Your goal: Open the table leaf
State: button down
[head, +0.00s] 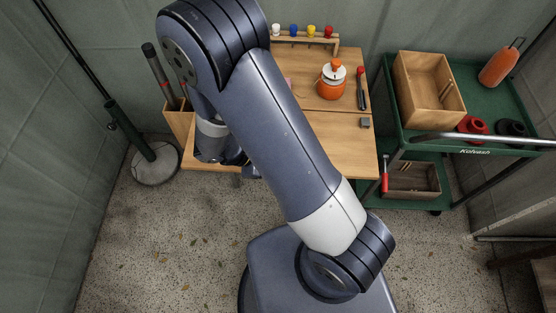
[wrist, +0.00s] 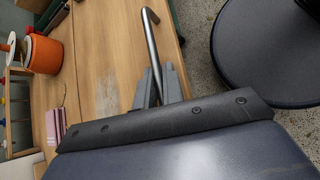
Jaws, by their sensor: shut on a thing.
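The wooden table has a front leaf (head: 345,145) that meets the main top (head: 315,92) at a thin seam. The leaf looks about level with the top. In the wrist view the leaf (wrist: 115,60) shows with a bent metal bar handle (wrist: 152,45) near its outer edge. My gripper (wrist: 160,86) has its grey fingers closed around the lower part of this bar. In the head view my arm hides the fingers and the handle.
A small grey block (head: 365,122) sits by the seam at right. A green cart (head: 450,120) stands right, a pole base (head: 155,165) left.

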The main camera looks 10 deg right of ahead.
jog(key=shift+w+r, duration=0.15)
jog(key=shift+r, duration=0.45)
jog(key=c, duration=1.8)
grip_release()
jog(key=v, duration=1)
jog(key=shift+a+r, duration=0.25)
jog(key=shift+a, duration=0.05)
